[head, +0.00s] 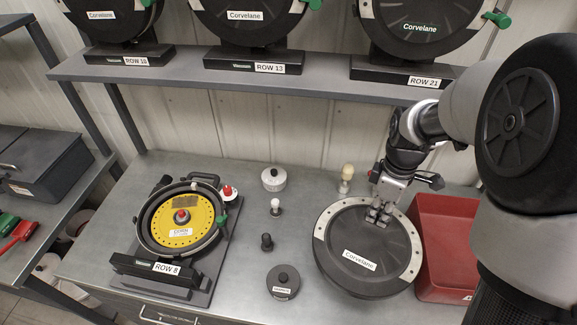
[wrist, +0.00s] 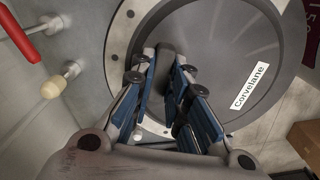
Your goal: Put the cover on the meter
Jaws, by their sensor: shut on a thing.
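The meter (head: 153,243) stands open on a dark stand at the left of the bench, with its yellow seed disc (head: 181,245) showing and a ROW 8 label in front. The cover (head: 345,274) is a large dark round shell with a pale rim flange and a Corvelane label, at the right of the bench. My gripper (head: 378,214) is over the far part of the cover, shut on its raised grip. In the wrist view the gripper (wrist: 171,66) has both blue-padded fingers around that grip, and the cover (wrist: 238,45) fills the upper right. Whether it touches the bench is unclear.
A red bin (head: 447,225) stands right of the cover. Between meter and cover are a white pot (head: 273,179), small knobbed tools (head: 276,207), and a dark round weight (head: 283,282). A shelf (head: 230,80) with several covered meters runs behind. The meter has a green latch (head: 221,221).

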